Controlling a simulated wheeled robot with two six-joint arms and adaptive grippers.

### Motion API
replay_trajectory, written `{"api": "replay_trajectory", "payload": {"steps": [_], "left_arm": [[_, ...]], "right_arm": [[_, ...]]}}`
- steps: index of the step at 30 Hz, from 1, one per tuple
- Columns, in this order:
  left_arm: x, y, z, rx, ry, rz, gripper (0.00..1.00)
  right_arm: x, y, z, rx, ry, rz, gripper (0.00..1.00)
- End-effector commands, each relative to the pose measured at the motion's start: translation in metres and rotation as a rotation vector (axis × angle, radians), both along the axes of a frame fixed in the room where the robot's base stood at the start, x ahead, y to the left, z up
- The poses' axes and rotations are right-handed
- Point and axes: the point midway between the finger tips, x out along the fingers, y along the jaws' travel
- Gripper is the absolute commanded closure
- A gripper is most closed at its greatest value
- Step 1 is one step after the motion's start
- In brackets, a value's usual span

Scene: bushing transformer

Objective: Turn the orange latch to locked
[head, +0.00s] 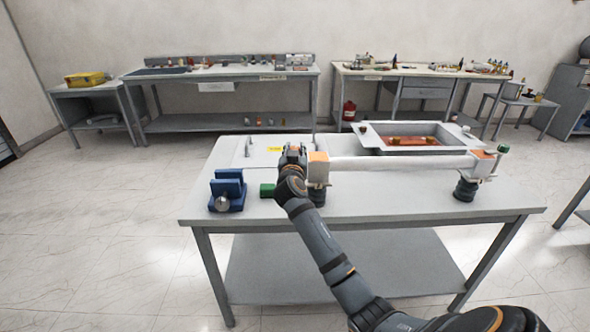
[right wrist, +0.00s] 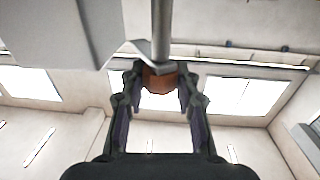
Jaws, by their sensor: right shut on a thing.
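A white bar (head: 400,164) lies level across two dark ribbed posts on the table, with an orange-topped block at its left end (head: 318,158) and another at its right end (head: 483,154). My right gripper (head: 292,150) is at the left end block, its fingers upright beside it. In the right wrist view my right gripper (right wrist: 160,86) is shut on an orange piece (right wrist: 160,78), which I take for the latch, at the end of a grey rod (right wrist: 162,30). In the head view the fingers and arm hide this piece, and its lock position cannot be told. My left gripper is not in view.
A blue holder (head: 228,188) with a metal ball stands on the grey table (head: 400,203) at the left, near a green block (head: 267,190). A grey open tank (head: 372,134) with an orange-red inside stands behind the bar. The table's front right is clear.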

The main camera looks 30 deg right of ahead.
Motion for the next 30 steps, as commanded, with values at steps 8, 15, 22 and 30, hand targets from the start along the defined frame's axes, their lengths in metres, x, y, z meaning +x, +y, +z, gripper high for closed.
{"api": "replay_trajectory", "payload": {"steps": [8, 15, 22, 30], "left_arm": [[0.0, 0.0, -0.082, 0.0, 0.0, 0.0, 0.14], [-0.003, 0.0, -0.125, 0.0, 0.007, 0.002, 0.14], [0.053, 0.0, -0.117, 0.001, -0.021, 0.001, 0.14], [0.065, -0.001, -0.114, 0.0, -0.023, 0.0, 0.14]], "right_arm": [[0.002, 0.002, -0.011, 0.005, -0.003, -0.261, 1.0], [0.002, 0.002, -0.007, 0.003, 0.0, -0.488, 1.0], [0.002, 0.001, -0.001, -0.002, 0.002, -0.68, 1.0], [0.001, 0.001, 0.001, -0.002, 0.002, -0.814, 1.0]]}}
